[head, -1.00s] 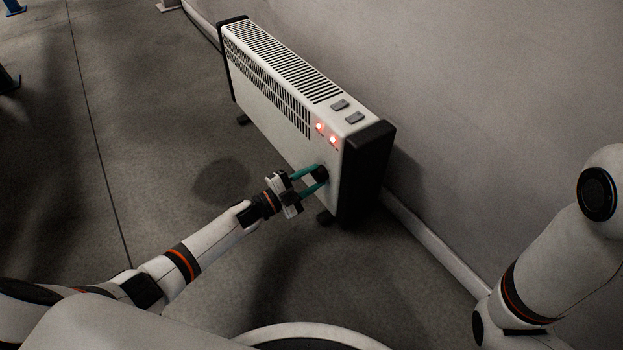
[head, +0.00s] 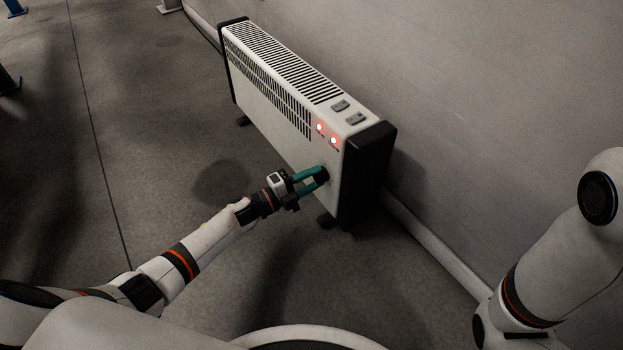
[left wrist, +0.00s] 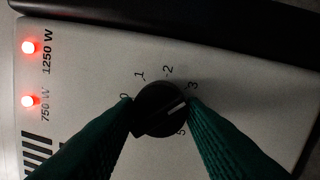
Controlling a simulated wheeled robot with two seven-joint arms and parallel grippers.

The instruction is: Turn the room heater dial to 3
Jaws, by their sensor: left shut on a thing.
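The room heater (head: 262,108) is a long white panel with black end caps, standing on the floor along the wall. Its black round dial (head: 322,174) is low on the front near the right end. In the left wrist view the dial (left wrist: 158,110) has a white pointer line aimed up and right, close to the 3 and perhaps slightly below it. Numbers 0, 1, 2, 3 and 5 show around it; the green fingers hide part of the scale. My left gripper (head: 318,176) is shut on the dial, one finger on each side. My right gripper is out of view.
Two red lamps (head: 326,134), labelled 1250 W and 750 W in the left wrist view, are lit. Two grey switches (head: 348,111) sit on the heater top. The wall (head: 480,90) is close behind; the floor (head: 150,130) in front is clear.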

